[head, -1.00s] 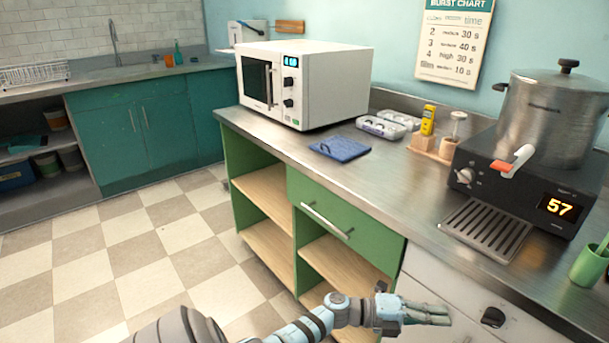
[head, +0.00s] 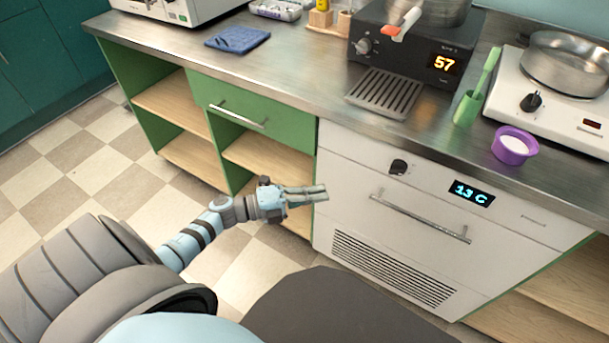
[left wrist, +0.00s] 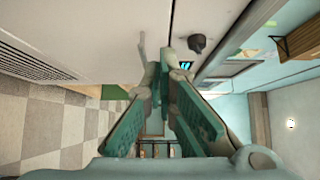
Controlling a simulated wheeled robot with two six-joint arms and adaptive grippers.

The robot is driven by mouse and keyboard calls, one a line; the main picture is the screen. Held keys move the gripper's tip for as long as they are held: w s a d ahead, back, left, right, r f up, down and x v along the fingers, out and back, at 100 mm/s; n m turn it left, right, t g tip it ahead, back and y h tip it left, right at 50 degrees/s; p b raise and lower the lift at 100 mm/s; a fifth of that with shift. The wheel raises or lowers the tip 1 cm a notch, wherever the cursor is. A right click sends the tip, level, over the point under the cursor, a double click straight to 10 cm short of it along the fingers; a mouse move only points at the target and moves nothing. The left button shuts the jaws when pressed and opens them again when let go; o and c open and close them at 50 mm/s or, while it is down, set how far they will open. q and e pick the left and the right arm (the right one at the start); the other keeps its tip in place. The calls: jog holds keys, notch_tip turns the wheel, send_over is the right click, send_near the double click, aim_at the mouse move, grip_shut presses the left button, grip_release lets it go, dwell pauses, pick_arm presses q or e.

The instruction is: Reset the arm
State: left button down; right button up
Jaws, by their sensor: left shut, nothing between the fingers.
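My left gripper (head: 308,193) is in the head view, in front of the cabinets and below the counter edge. Its grey fingers are together and empty, pointing right toward the white appliance front. In the left wrist view the two teal-padded fingers (left wrist: 164,62) meet near the tips with nothing between them. My left arm comes in from the lower left. My right gripper is in neither view now.
The white built-in appliance (head: 350,220) has a handle (head: 420,218) and a 13 C display (head: 471,193). Green open shelves (head: 180,110) stand left.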

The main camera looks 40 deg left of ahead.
pick_arm(q)
jog(key=shift+v, duration=1.15)
